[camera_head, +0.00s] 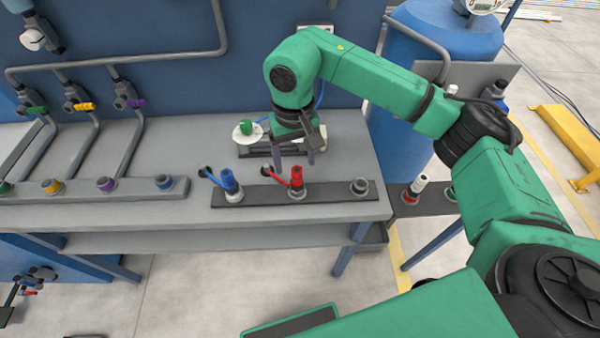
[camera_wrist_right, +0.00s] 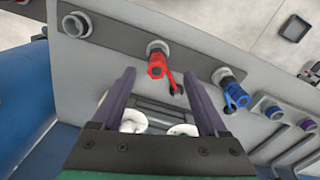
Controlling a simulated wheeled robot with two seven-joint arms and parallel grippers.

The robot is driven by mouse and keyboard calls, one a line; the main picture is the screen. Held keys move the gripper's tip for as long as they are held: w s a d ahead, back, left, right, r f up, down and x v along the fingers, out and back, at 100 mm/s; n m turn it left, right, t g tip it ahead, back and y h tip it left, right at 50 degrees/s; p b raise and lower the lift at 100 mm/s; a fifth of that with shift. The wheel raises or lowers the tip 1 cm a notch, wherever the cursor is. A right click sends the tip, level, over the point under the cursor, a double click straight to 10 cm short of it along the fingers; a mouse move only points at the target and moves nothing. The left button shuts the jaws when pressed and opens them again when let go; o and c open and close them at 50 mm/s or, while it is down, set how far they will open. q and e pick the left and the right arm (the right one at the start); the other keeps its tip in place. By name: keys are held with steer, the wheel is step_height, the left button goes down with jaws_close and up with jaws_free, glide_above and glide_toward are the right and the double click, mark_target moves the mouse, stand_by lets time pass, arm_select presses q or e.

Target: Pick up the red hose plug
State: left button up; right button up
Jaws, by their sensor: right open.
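The red hose plug (camera_head: 297,175) stands upright in a fitting on a dark bar on the workbench, with a small black cap on a red strap to its left. My right gripper (camera_head: 294,163) is open and points down just behind and above it in the head view. In the right wrist view the red plug (camera_wrist_right: 156,66) shows between and beyond the tips of the open right gripper (camera_wrist_right: 160,76); no contact shows. My left gripper is in neither view.
A blue plug (camera_head: 229,181) stands on the same bar (camera_head: 262,194), left of the red one; an empty fitting (camera_head: 360,186) is to the right. White discs and a green knob (camera_head: 246,128) lie behind. A blue tank (camera_head: 412,70) stands right of the bench.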

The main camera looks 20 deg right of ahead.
mark_target(297, 178)
steer(key=f+p, duration=0.1)
steer(key=f, duration=0.3)
steer(key=f+p, duration=0.1)
steer(key=f, duration=0.2)
steer(key=shift+w+d+p, duration=0.15)
steer(key=shift+d+p, duration=0.1)
steer(key=shift+p, duration=0.1)
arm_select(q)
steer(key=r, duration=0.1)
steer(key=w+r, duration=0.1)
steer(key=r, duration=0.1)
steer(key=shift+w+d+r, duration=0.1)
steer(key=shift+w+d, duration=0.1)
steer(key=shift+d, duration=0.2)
arm_select(e)
steer(key=shift+w+f, duration=0.1)
steer(key=shift+f, duration=0.4)
jaws_close()
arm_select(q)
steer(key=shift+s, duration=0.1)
